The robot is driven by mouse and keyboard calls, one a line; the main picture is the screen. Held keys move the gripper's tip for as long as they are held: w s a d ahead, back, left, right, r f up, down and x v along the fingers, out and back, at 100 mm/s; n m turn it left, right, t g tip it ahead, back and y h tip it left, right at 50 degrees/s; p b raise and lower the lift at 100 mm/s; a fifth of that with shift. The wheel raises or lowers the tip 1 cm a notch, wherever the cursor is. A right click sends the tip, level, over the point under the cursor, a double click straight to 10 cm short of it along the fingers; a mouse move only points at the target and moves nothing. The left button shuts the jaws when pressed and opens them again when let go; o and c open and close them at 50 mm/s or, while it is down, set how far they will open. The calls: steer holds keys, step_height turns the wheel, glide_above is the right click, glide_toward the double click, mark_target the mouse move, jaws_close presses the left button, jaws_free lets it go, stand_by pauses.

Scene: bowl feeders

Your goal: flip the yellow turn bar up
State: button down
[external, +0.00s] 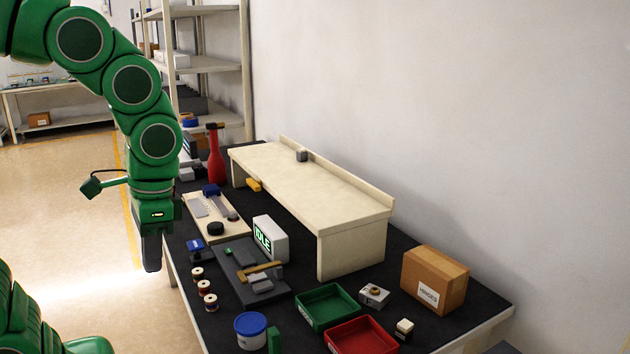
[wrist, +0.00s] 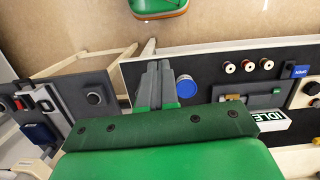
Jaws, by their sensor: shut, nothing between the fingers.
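The yellow turn bar (external: 260,272) lies across a dark grey fixture plate (external: 232,262) on the bench, close to a light grey block. In the wrist view the turn bar (wrist: 262,101) appears small at the right. My gripper (external: 151,262) points down at the left, beyond the bench's near edge, apart from the bar. In the wrist view its fingers (wrist: 158,72) are together with nothing between them. The bar's pivot is too small to make out.
A white IDLE display (external: 271,238) stands behind the fixture. Several spools (external: 204,287), a blue-lidded tub (external: 250,329), a green tray (external: 327,306) and a red tray (external: 360,336) are nearby. A raised cream shelf (external: 310,185) stands behind. The space around my gripper looks free.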

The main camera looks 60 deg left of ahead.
steer(key=w+a+r, duration=0.1)
steer(key=w+a, duration=0.2)
steer(key=w, duration=0.3)
steer(key=w+a+r+t, duration=0.1)
steer(key=w+a+r, duration=0.15)
steer(key=w, duration=0.35)
steer(key=w+a+r, duration=0.1)
steer(key=w+a, duration=0.2)
steer(key=w, duration=0.3)
steer(key=t, duration=0.4)
glide_above(256, 185)
steer(key=s, duration=0.4)
step_height(256, 185, down, 2)
steer(key=shift+w+a+f+m, duration=0.15)
steer(key=shift+f+m, duration=0.1)
steer(key=shift+m, duration=0.05)
steer(key=shift+f, duration=0.1)
steer(key=x, duration=1.2)
steer(key=shift+s+a+f, duration=0.1)
steer(key=shift+s+f, duration=0.15)
steer(key=shift+f, duration=0.7)
steer(key=shift+y, duration=0.3)
